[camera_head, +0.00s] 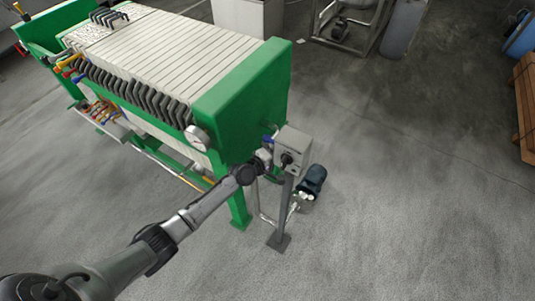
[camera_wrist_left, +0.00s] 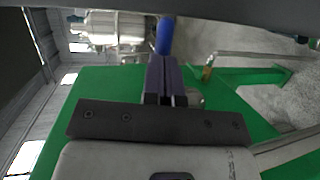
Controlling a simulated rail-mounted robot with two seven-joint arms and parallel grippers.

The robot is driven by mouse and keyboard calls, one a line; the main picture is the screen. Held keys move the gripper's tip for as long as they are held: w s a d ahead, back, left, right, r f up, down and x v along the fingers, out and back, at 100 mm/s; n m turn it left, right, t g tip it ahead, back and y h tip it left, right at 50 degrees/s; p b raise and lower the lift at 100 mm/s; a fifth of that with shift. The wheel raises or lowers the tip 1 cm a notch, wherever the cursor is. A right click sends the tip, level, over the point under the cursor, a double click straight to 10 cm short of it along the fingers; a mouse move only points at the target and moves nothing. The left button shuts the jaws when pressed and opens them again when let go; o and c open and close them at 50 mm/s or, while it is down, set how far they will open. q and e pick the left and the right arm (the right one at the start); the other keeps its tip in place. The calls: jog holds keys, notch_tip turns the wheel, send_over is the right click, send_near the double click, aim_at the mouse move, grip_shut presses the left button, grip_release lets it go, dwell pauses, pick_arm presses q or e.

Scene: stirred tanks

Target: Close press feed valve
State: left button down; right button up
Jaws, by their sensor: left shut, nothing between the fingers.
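A blue valve handle (camera_head: 268,138) shows at the right end of the green filter press, beside a grey box. It also shows in the left wrist view as a blue lever (camera_wrist_left: 164,36) just past the fingertips. My left gripper (camera_head: 264,156) is at the end of my arm, close by the handle and the box. In the left wrist view its dark fingers (camera_wrist_left: 166,82) are together, with nothing between them. I cannot tell whether they touch the lever. The valve body is mostly hidden. My right gripper is not in view.
The green press end frame (camera_head: 245,95) with a round gauge (camera_head: 197,138) stands close to my arm. The grey box (camera_head: 292,147) stands on a post, with a dark motor (camera_head: 313,180) low behind it. Open floor lies to the right.

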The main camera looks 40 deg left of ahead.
pick_arm(q)
jog(key=shift+w+d+f, duration=0.15)
jog(key=shift+w+d, duration=0.15)
jog(key=shift+w, duration=0.15)
jog(key=shift+f, duration=0.1)
dwell(0.4)
jog(key=s+r+p, duration=0.3)
jog(key=s+p, duration=0.1)
jog(key=s, duration=0.9)
jog(key=shift+s+d+p, duration=0.35)
jog(key=shift+d+p, duration=0.05)
